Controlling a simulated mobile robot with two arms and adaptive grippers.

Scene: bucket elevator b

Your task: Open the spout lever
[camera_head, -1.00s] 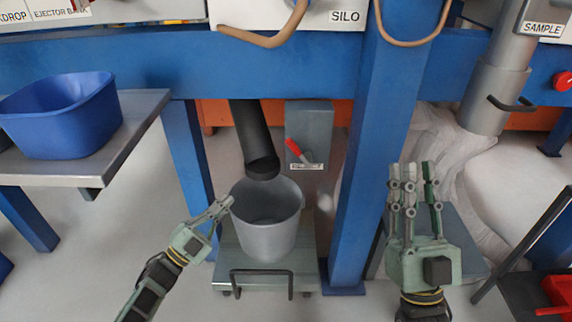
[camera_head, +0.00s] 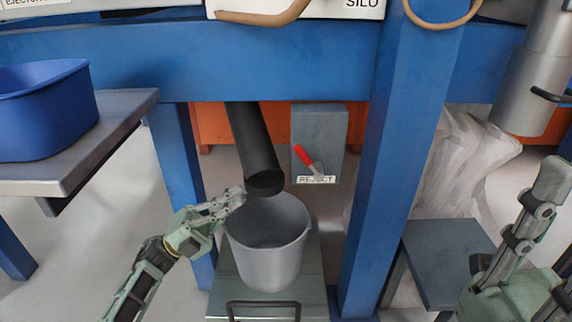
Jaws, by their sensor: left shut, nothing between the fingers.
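The lever (camera_head: 303,157) has a red handle that tilts up to the left. It sits on the front of a grey box (camera_head: 324,128) above a label reading REJECT. A dark spout pipe (camera_head: 250,140) slants down just left of the box, its mouth over a grey bucket (camera_head: 265,262). My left gripper (camera_head: 240,194) is shut and empty beside the bucket's upper left rim, below and left of the lever and apart from it. My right gripper (camera_head: 540,215) is at the lower right, partly cut off by the frame. Its opening is unclear.
The bucket stands on a low cart (camera_head: 226,293) with a dark handle. A blue post (camera_head: 395,150) stands right of the grey box, between it and my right gripper. A blue tub (camera_head: 45,115) sits on a metal table (camera_head: 125,128) at the left.

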